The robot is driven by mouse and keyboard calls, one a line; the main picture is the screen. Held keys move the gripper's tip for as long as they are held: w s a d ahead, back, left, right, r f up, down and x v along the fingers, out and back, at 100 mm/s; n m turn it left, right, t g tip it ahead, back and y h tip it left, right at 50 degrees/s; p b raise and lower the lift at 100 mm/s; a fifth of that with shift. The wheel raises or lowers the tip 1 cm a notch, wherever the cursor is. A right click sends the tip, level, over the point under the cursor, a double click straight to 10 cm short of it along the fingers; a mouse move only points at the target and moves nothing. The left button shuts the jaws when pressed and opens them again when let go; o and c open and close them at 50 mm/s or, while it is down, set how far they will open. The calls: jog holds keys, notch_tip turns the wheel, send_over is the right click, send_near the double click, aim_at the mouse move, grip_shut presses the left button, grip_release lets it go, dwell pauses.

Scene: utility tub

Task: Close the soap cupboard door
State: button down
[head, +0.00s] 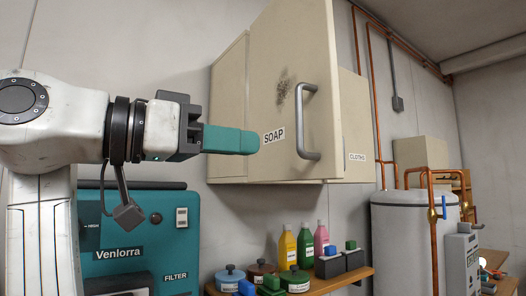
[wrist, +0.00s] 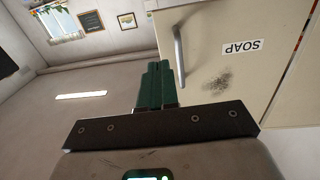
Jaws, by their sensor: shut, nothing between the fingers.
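The soap cupboard door (head: 300,60) is a cream panel with a SOAP label, a dark smudge and a grey bar handle (head: 304,122) near its right edge. It stands ajar, swung out in front of the wall cupboard (head: 229,120). My gripper (head: 254,141) is shut and empty, its green fingers pointing right, just left of the SOAP label in the head view. In the wrist view the shut fingertips (wrist: 156,66) lie beside the handle (wrist: 179,60), with the door (wrist: 215,45) upside down at right. I cannot tell whether they touch the door.
A CLOTHS door (head: 357,140) is right of and behind the soap door. Below are a shelf (head: 345,278) with bottles (head: 305,245) and tins, and a teal Venlorra unit (head: 150,235). A white tank (head: 412,240) with copper pipes stands at right.

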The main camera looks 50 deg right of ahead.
jog(key=p, duration=0.2)
send_near(331, 152)
jog(key=x, duration=0.5)
jog(key=shift+d+r, duration=0.1)
jog(key=shift+d, duration=0.15)
jog(key=shift+s+d, duration=0.3)
jog(key=shift+d, duration=0.35)
jog(key=shift+d, duration=0.1)
